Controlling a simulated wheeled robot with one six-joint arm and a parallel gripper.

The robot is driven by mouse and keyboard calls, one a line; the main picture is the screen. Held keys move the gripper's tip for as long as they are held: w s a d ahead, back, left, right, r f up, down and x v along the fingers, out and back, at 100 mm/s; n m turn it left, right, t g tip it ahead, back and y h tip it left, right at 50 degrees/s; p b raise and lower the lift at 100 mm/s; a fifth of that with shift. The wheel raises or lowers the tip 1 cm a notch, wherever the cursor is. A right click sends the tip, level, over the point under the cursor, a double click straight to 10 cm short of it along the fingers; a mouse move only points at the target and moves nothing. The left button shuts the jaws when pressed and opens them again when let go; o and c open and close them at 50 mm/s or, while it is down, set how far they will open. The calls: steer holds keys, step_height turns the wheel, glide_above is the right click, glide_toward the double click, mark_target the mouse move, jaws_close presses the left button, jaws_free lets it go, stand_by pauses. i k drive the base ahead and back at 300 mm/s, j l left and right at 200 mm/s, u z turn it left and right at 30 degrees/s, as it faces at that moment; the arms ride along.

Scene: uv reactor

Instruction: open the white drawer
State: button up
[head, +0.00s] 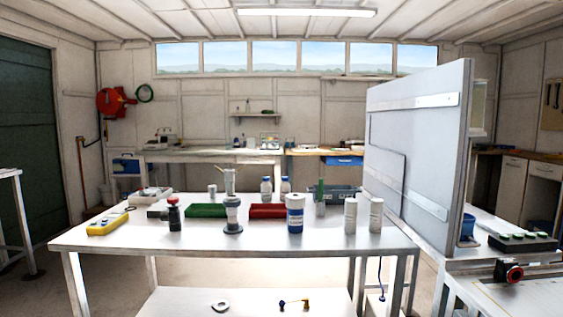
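A pale front with a small handle, seemingly a white drawer (545,171), shows under the wooden worktop at the far right. It looks shut, but it is small in the picture and I cannot be sure that it is a drawer. A taller pale cabinet door (513,178) is to its left. A blue drawer front (344,161) shows under the back bench. My gripper is not in view.
A white table (240,242) stands in front, with bottles, red and green trays and a yellow device (108,222). A tall grey panel (430,150) rises at its right. A side bench (520,295) fills the lower right. Floor shows at left.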

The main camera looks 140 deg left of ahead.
mark_target(240, 160)
steer(key=u, duration=4.6)
steer(key=i+j+u, duration=0.25)
steer(key=j+u, duration=0.2)
steer(key=i+j+u, duration=0.6)
steer(key=j+u, duration=0.25)
steer(key=i+j+u, duration=0.15)
steer(key=u, duration=0.3)
steer(key=i+j+u, duration=0.15)
steer(key=i+u, duration=0.3)
steer(key=i+j+z, duration=0.25)
steer(key=i, duration=0.4)
steer(key=i+l+z, duration=0.15)
steer(key=i+z, duration=0.25)
steer(key=i+l+z, duration=0.1)
steer(key=i+z, duration=0.15)
steer(key=z, duration=0.15)
steer(key=i+z, duration=0.4)
steer(key=i, duration=1.4)
steer(key=u, duration=0.05)
